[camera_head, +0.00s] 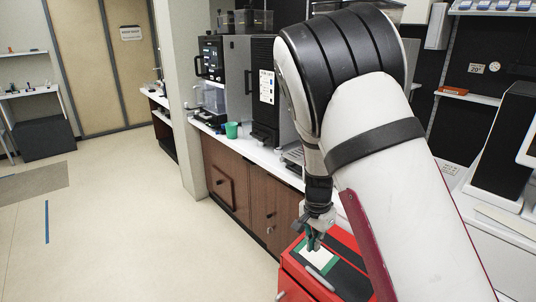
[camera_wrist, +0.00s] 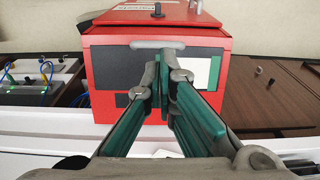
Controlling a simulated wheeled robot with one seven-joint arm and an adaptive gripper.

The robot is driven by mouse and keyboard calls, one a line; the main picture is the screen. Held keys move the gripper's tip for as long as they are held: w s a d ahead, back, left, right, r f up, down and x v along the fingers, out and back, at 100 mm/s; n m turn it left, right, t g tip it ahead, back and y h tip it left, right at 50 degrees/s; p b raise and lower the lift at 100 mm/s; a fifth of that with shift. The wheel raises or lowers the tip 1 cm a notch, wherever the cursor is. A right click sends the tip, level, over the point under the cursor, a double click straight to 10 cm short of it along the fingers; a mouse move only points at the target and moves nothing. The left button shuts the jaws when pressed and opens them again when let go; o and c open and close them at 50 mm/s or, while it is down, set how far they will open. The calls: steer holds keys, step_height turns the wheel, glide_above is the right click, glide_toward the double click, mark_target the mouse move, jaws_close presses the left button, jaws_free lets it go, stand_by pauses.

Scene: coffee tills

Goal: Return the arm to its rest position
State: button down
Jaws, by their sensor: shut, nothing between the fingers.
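My gripper (camera_head: 314,240) hangs pointing down at the end of my raised, bent white and black arm in the head view. It is over the red box (camera_head: 345,247), near a white and green patch on the box's top; I cannot tell whether it touches. In the wrist view my gripper (camera_wrist: 164,82) shows green finger pads that meet at the tips with nothing between them. The red box (camera_wrist: 106,55) lies beyond the fingertips there. My arm hides part of the counter and the wall behind it.
A white counter (camera_head: 280,167) with wooden cabinets (camera_head: 238,185) runs along the back. A green cup (camera_head: 231,130) and a coffee machine (camera_head: 211,97) stand on it. A black till (camera_head: 500,150) is at the right. The floor (camera_head: 130,215) at the left is clear.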

steer(key=s+r+n+t+y+p, duration=0.1)
steer(key=s+r+n, duration=0.2)
steer(key=s+r, duration=0.65)
steer(key=s+r+n+y+p, duration=0.15)
steer(key=s+r, duration=0.45)
steer(key=r, duration=0.6)
steer(key=s+d+r+n+t+h, duration=0.1)
steer(key=s+r+n, duration=0.2)
steer(key=s, duration=0.5)
steer(key=s+d+r+n+t, duration=0.1)
steer(key=s+r+n, duration=0.2)
steer(key=s, duration=0.6)
steer(key=shift+r+t+h+p, duration=0.3)
steer(key=shift+r+h+p, duration=0.05)
steer(key=shift+p, duration=0.1)
steer(key=shift+d, duration=0.1)
